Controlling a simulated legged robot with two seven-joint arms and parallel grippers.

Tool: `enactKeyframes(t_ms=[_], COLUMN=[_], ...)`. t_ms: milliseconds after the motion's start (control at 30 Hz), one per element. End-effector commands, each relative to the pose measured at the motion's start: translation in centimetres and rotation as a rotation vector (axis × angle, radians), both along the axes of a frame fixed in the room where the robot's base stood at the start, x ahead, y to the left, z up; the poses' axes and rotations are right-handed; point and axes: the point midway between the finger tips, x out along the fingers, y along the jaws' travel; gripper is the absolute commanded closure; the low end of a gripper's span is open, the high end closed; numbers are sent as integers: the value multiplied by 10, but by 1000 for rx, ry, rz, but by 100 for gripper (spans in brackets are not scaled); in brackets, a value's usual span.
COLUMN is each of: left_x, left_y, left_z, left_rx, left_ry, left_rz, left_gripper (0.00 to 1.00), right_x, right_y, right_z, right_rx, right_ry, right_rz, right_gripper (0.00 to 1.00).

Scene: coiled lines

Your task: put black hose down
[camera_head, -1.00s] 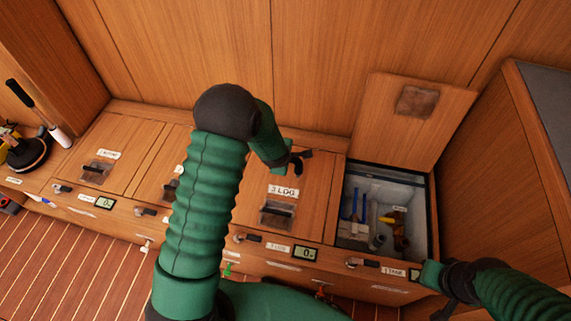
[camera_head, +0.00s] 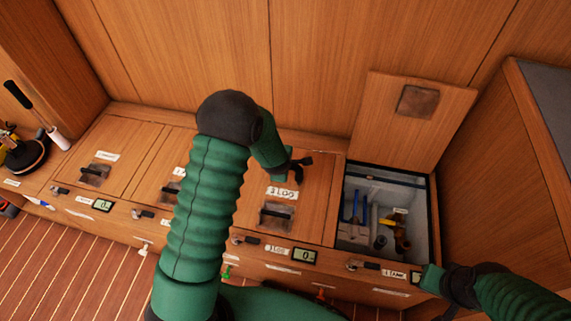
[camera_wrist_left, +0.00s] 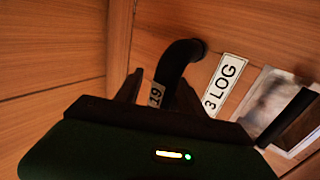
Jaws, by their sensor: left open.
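The black hose (camera_wrist_left: 180,62) shows in the left wrist view as a short, bent dark piece with a tag reading "19". One end touches or nearly touches the wooden lid beside the "3 LOG" label (camera_wrist_left: 226,86). My left gripper (camera_wrist_left: 158,92) is open, with its fingers around or beside the hose; I cannot tell if they touch it. In the head view my left gripper (camera_head: 291,167) is low over the third lid (camera_head: 312,192), and the hose cannot be told apart from the dark fingers. My right gripper (camera_head: 446,303) is at the lower right, its jaws unclear.
An open locker (camera_head: 384,212) at the right holds blue-handled tools and a yellow fitting. Its raised lid (camera_head: 412,118) leans on the back wall. Latches and small displays (camera_head: 304,255) line the bench front. A winch-like object (camera_head: 24,150) stands at far left.

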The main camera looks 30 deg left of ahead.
Motion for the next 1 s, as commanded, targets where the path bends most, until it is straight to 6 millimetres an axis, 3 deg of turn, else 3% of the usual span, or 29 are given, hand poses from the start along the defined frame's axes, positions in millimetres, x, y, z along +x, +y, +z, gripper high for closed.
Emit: enactKeyframes(t_ms=[333,600,667,767,900,1000], left_x=[-44,-64,-71,-99,-162,-202], left_y=[-13,-23,-34,-60,-87,-92], left_z=[76,102,112,135,164,176], left_rx=[0,16,57,182,398,513], left_ry=[-1,13,41,124,260,333], left_rz=[0,-52,-171,-528,-1125,-1456], left_gripper=[54,54,54,54,54,54], right_x=[0,0,0,0,0,0], right_y=[0,0,0,0,0,0], right_z=[42,51,51,50,50,50], right_rx=[0,0,0,0,0,0], right_ry=[0,0,0,0,0,0], right_rz=[0,0,0,0,0,0], right_gripper=[100,100,100,100,100,100])
